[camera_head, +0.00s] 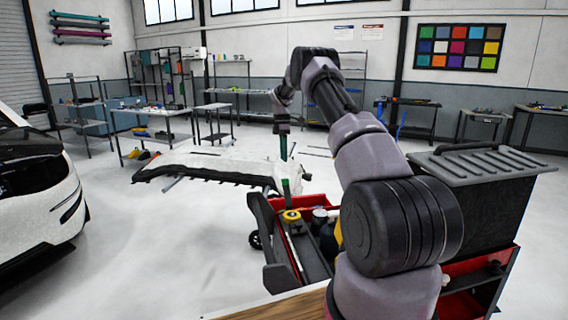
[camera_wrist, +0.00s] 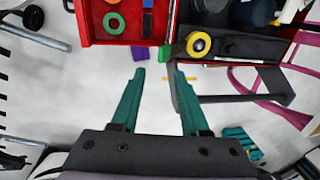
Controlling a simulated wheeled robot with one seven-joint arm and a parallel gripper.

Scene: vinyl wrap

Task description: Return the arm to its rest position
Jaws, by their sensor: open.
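My arm (camera_head: 372,160) reaches up and forward from the bottom right of the head view, bends at the top and hangs down at its far end. My gripper (camera_head: 285,178) points down near the far left corner of the tool cart's open red drawer (camera_head: 268,202). In the wrist view, the two teal fingers of my gripper (camera_wrist: 160,76) are apart, with nothing between them but floor below. A yellow tape roll (camera_wrist: 199,44) lies on a dark tray beyond the right finger. It also shows in the head view (camera_head: 291,216).
The tool cart's grey ridged top (camera_head: 482,165) stands close on the right of my arm. A white car (camera_head: 35,200) is at the left. Floor between car and cart is open. Shelves (camera_head: 230,85) line the back.

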